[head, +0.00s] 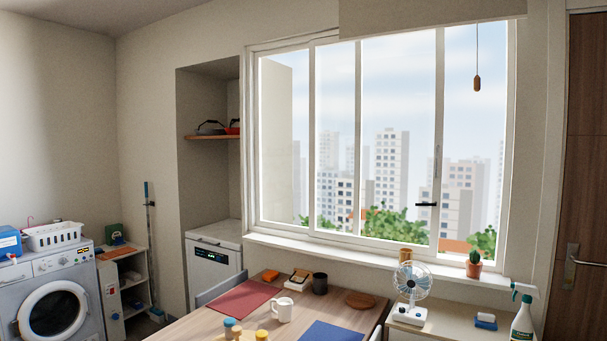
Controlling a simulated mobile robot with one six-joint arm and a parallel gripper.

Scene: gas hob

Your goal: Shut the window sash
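The window (247,150) fills the middle of the head view, with a white frame and upright white bars. A window sash (440,120) has a white upright edge right of the middle, with a small black handle (426,204) low beside it. To the right of that edge is a tall strip up to the right jamb (510,140), showing sky and buildings. It looks like an open gap, but I cannot be sure there is no glass in it. My gripper is not in view.
Below the window, a sill (340,252) carries a potted cactus (473,263) at its right. A fan (411,285) and spray bottle (522,318) stand on a low cabinet (455,318). A table (190,322) with mugs and mats stands in front. A blind (430,14) hangs above.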

